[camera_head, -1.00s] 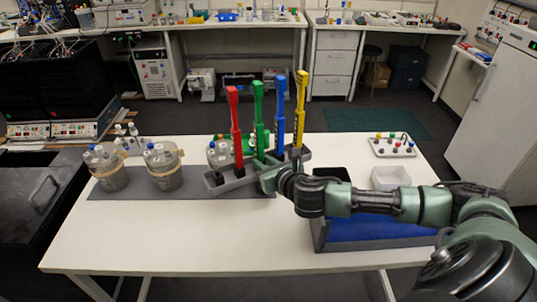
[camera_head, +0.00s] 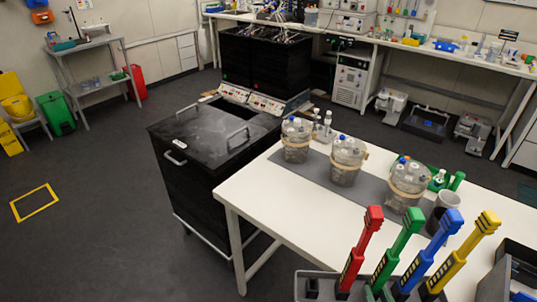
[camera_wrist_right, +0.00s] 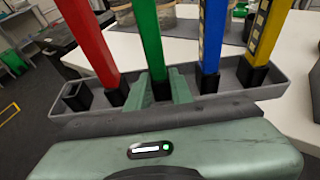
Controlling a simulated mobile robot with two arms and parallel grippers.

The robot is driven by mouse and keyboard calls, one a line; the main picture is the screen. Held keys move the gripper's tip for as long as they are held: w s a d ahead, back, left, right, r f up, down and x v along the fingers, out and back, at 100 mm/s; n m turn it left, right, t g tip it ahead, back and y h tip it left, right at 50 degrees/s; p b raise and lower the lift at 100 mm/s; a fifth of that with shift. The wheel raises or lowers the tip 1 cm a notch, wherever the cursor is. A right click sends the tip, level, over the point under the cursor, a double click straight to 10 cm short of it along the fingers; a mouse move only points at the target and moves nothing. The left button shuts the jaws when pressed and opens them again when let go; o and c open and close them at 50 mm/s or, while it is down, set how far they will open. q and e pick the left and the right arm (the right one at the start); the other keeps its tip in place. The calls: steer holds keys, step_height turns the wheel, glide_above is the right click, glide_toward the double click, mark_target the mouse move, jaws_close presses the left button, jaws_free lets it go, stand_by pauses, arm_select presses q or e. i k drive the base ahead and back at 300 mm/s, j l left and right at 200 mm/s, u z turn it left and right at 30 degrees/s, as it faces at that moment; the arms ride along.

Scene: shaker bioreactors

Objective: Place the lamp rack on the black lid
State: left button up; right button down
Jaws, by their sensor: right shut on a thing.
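The lamp rack (camera_head: 316,274) is a long grey tray holding red, green, blue and yellow lamp sticks upright in black sockets. It is at the lower right in the head view, cut off by the bottom edge, and also fills the upper part of the right wrist view (camera_wrist_right: 234,95). My right gripper (camera_wrist_right: 160,88) is shut on the rack near the green stick; its fingertips barely show in the head view (camera_head: 376,292). The black lid (camera_head: 212,129) tops a black cabinet left of centre. It has metal handles and looks clear. The rack is apart from it. My left gripper is out of view.
A white table (camera_head: 278,198) stands between rack and cabinet, with a grey mat (camera_head: 318,168) bearing glass vessels (camera_head: 347,160). Control panels (camera_head: 262,103) and black units (camera_head: 262,62) stand behind the lid. Open floor (camera_head: 90,215) lies left of the cabinet.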

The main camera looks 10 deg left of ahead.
mark_target(216, 124)
steer(key=i+j, duration=0.5)
steer(key=j, duration=0.2)
steer(key=i+j, duration=0.5)
steer(key=j, duration=0.2)
steer(key=i+j, duration=0.5)
steer(key=j, duration=0.2)
steer(key=i+j+u, duration=0.1)
steer(key=i+j, duration=0.4)
steer(key=j, duration=0.15)
